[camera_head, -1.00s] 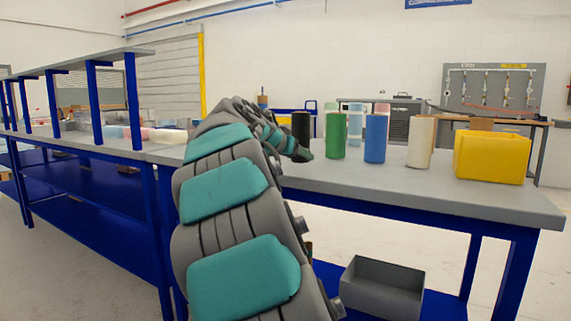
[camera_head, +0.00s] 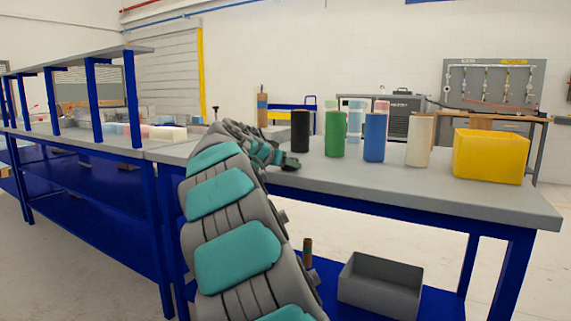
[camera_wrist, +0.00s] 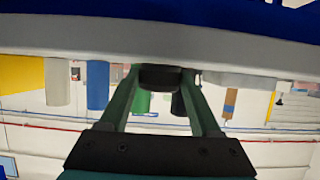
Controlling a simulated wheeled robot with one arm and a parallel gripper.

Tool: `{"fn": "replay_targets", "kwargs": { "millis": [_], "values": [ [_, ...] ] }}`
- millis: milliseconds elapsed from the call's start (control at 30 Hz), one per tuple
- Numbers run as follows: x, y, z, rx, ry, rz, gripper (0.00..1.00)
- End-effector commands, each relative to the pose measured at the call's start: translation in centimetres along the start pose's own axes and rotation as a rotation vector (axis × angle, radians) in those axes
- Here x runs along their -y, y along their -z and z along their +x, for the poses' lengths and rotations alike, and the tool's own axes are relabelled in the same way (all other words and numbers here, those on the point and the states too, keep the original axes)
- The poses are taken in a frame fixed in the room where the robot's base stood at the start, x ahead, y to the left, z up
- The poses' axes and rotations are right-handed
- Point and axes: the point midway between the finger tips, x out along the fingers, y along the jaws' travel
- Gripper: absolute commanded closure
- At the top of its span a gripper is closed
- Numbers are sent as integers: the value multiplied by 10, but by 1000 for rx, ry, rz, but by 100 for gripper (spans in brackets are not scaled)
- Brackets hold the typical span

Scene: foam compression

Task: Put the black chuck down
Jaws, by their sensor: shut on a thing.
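My gripper (camera_wrist: 160,82) is shut on a dark round piece, the black chuck (camera_wrist: 160,77), which sits between the fingertips in the wrist view. That view is upside down, with the table's grey edge (camera_wrist: 100,38) across its upper part, close to the chuck. I cannot tell whether the chuck touches the table. In the head view my gripper (camera_head: 285,161) is low at the left part of the grey table (camera_head: 400,190), in front of the black cylinder. The chuck cannot be made out there.
A black cylinder (camera_head: 300,131), green cylinder (camera_head: 335,134), blue cylinder (camera_head: 375,138) and cream cylinder (camera_head: 420,141) stand in a row. A yellow bin (camera_head: 490,156) stands to their right. A grey open box (camera_head: 380,287) is on the lower shelf. The table's front strip is clear.

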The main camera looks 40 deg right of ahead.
Motion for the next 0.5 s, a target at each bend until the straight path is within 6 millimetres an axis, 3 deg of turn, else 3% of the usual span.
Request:
{"fn": "replay_targets", "kwargs": {
  "millis": [400,433,500],
  "values": [
    [0,-4,2,-2,2,1,94],
    [0,-4,1,-2,2,1,35],
    [0,-3,1,-2,2,1,27]
  ]
}}
